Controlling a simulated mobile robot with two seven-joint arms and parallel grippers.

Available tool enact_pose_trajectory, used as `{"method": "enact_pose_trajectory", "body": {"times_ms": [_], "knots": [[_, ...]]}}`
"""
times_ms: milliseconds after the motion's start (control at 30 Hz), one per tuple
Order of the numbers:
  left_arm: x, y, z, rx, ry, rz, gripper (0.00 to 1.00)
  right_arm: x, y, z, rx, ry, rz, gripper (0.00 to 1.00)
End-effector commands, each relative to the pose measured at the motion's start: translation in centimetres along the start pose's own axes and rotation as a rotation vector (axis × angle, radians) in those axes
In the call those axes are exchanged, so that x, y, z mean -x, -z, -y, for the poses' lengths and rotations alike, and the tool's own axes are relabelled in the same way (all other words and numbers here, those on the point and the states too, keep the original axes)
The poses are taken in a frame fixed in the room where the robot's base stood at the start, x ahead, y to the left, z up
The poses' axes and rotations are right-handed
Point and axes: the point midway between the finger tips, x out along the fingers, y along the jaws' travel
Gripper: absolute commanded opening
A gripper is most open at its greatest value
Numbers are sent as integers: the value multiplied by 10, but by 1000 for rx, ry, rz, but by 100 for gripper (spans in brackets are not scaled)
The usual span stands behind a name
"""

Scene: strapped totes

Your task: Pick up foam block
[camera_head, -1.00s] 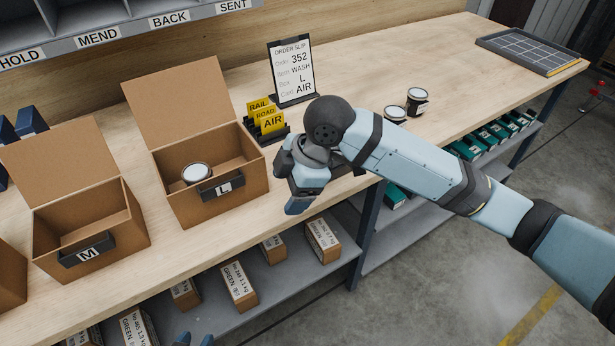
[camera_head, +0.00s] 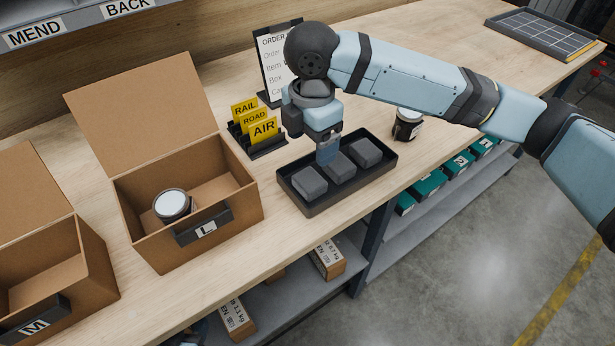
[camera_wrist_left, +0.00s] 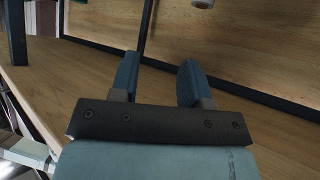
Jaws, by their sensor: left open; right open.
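Several grey foam blocks lie in a row in a black tray on the bench: a near-left block (camera_head: 309,183), a middle block (camera_head: 338,166) and a far-right block (camera_head: 366,152). The tray (camera_head: 318,208) stands right of the box marked L. My right gripper (camera_head: 328,158) points down over the tray, at the middle block; its fingers partly hide that block, and I cannot tell whether they touch it. My left gripper (camera_wrist_left: 158,82) shows in the left wrist view with its two blue fingers apart and nothing between them.
The open carton marked L (camera_head: 190,225) holds a jar with a white lid (camera_head: 172,204). Another open carton, marked M (camera_head: 60,262), stands left of it. A card holder (camera_head: 262,140) and an order slip stand behind the tray. A dark jar (camera_head: 407,125) stands to the right.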

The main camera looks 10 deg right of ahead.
Motion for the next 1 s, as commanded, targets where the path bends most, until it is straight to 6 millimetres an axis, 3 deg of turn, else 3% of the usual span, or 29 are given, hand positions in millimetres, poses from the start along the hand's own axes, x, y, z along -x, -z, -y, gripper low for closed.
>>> {"method": "enact_pose_trajectory", "body": {"times_ms": [33,200,533,800,1000], "knots": [[-1,-5,-1,-1,-1,4,43,-14,0,1,-1,4,-1,77],[-2,-6,-1,-4,-2,0,43,-43,0,0,-1,2,-1,77],[-5,-2,-1,-9,-1,-15,43,-66,1,0,-1,1,-1,77],[-6,-1,-1,-15,-1,-28,43,-104,3,-1,-1,1,0,77],[-5,1,-2,-16,-2,-31,43,-107,3,-1,0,-1,0,77]]}}
